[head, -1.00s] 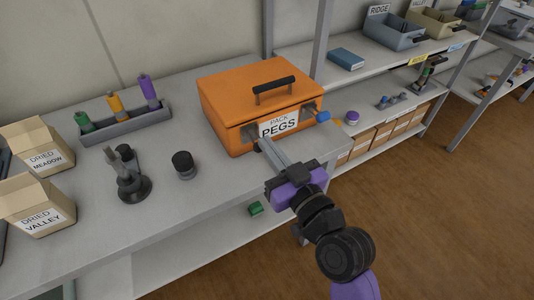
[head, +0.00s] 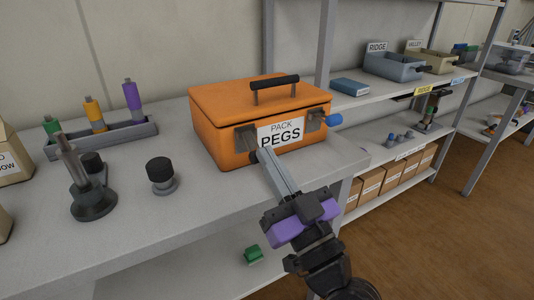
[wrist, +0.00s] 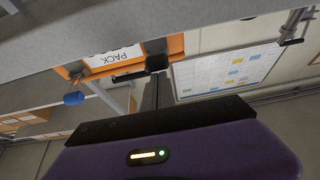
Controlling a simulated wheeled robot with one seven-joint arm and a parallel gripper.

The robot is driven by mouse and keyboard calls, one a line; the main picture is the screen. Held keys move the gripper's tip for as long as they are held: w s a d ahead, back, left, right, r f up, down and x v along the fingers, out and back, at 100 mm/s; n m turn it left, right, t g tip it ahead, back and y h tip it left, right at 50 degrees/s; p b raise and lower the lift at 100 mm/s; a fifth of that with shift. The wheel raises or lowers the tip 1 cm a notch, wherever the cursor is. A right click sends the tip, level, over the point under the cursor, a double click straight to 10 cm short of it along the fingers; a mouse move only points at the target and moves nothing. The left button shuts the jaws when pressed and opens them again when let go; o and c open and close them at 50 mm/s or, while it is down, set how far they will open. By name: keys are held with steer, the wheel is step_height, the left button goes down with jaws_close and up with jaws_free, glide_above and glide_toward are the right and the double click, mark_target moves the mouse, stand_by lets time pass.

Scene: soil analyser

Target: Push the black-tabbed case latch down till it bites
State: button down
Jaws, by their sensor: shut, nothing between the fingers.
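The orange case (head: 212,138), labelled PACK PEGS, sits on the bench with its lid down. Its front has a left latch (head: 246,138) and a right latch (head: 315,121). A blue tab (head: 334,119) sticks out from the right latch and also shows in the wrist view (wrist: 73,98). The black tab (wrist: 157,63) shows in the wrist view beside the label, at the left latch. My gripper (head: 265,153) is shut and empty, its tips just in front of and below the left latch.
A rack of coloured pegs (head: 105,137), a black-capped jar (head: 161,174) and a dark stand (head: 88,195) stand left of the case. Shelves with bins (head: 392,66) are at the right. The bench's front edge runs below my gripper.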

mark_target(266, 190)
steer(key=shift+w+a+f+b, duration=0.15)
steer(key=shift+f+b, duration=0.8)
steer(key=shift+b, duration=0.9)
steer(key=b, duration=0.1)
steer(key=f+b, duration=0.1)
steer(key=w+f+b, duration=0.1)
steer(key=shift+a, duration=0.25)
steer(key=shift+r, duration=0.15)
steer(key=shift+s, duration=0.1)
